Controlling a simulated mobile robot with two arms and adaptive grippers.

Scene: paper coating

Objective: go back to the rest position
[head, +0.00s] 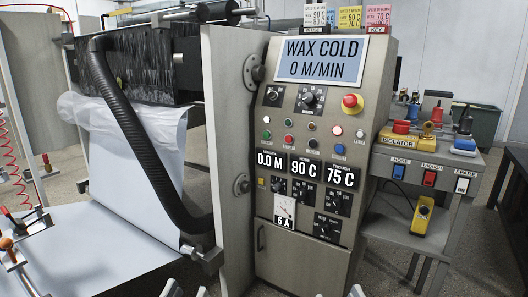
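Only the tips of my grippers show at the bottom edge of the head view. Two grey fingertips of my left gripper (187,291) stand apart with a gap and nothing visible between them. One grey tip of my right gripper (357,291) shows below the control panel; its other finger is out of view. The control panel (268,105) stands upright ahead, its screen (321,60) reading "WAX COLD 0 M/MIN". Smaller displays (304,169) read 0.0 M, 90 C and 75 C.
A black hose (125,120) curves down in front of the white paper web (130,150) at left.

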